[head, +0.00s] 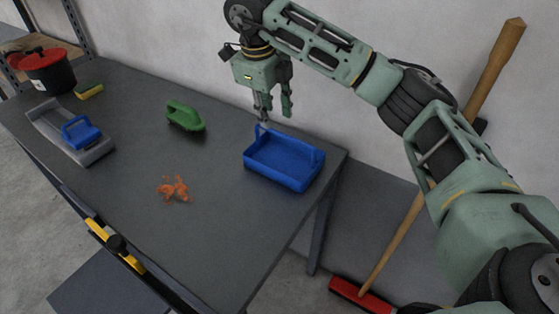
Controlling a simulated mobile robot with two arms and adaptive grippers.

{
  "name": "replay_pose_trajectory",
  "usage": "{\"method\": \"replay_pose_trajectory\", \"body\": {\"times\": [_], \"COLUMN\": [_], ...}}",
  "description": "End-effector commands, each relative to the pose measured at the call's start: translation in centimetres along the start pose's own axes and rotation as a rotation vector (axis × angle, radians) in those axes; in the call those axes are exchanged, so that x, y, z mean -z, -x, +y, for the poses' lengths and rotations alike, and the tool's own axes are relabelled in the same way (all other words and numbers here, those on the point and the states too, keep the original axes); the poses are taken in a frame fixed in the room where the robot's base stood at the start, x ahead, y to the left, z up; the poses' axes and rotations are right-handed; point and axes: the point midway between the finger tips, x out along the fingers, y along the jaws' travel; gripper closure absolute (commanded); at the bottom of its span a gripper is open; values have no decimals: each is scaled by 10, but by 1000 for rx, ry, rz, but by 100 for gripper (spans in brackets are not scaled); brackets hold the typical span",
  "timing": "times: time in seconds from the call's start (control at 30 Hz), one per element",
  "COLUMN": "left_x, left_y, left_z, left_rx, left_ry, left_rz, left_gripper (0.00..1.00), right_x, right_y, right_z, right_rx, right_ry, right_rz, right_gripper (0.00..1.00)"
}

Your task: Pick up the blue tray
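The blue tray (281,170) stands upright on the right end of the dark table, near its back corner. It is open-topped, with a raised tab at its left end and another at its right end, and looks empty. My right gripper (276,118) points down over the back left end of the tray. Its two fingers are apart, with nothing seen between them. One fingertip is close to the left tab; I cannot tell whether they touch. My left gripper is not in view.
On the dark table (130,180) lie orange copper scraps (174,189), a green brush (185,116), a grey dustpan with a blue handle (82,133), a yellow sponge (89,91) and a red-and-black bucket (48,72). A red broom (360,295) leans right of the table.

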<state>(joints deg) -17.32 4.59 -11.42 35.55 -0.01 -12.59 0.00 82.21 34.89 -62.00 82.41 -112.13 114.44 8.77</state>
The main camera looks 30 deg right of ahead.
Motion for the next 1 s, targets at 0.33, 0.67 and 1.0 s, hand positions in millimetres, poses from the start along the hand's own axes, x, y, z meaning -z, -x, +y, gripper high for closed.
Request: {"method": "replay_pose_trajectory", "body": {"times": [0.33, 0.67, 1.0], "left_x": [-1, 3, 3], "left_y": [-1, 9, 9], "left_z": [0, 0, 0], "left_rx": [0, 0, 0], "left_ry": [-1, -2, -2], "left_rz": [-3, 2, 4], "left_gripper": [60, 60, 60], "right_x": [2, 6, 6], "right_y": [-36, -80, -84], "right_z": [-1, -5, -5], "right_rx": [-1, -1, 0], "right_ry": [-2, -1, -1], "right_rz": [3, 2, 0], "right_gripper": [69, 69, 73]}}
